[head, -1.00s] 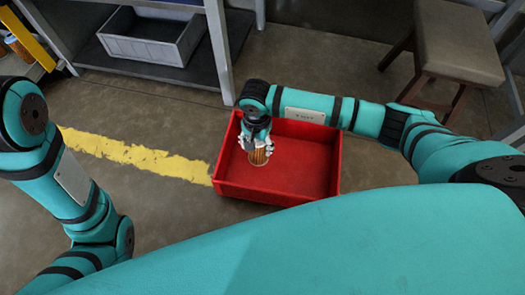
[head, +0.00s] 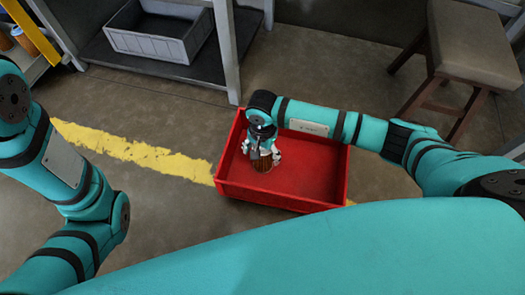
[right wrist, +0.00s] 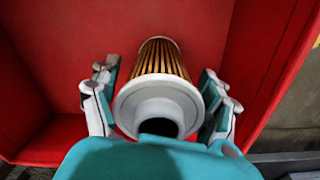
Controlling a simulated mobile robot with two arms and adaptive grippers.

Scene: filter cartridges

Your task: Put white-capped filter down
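The white-capped filter (right wrist: 158,100) has a pleated orange-brown body and a white cap with a dark central hole. It is inside the red crate (head: 315,190), near its left side, and its pleated body also shows in the head view (head: 263,164). My right gripper (right wrist: 160,72) reaches down into the crate with one finger on each side of the filter. The fingers look spread, with red showing between the fingertips and the pleated body. The filter's lower end appears at the crate floor, though exact contact is hard to see. My left gripper is out of view.
The rest of the crate floor is empty. A grey bin (head: 160,32) sits on a low shelf at the back. A stool (head: 465,50) stands at the back right. A yellow line (head: 130,147) crosses the floor left of the crate. More filters show at far left (head: 25,40).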

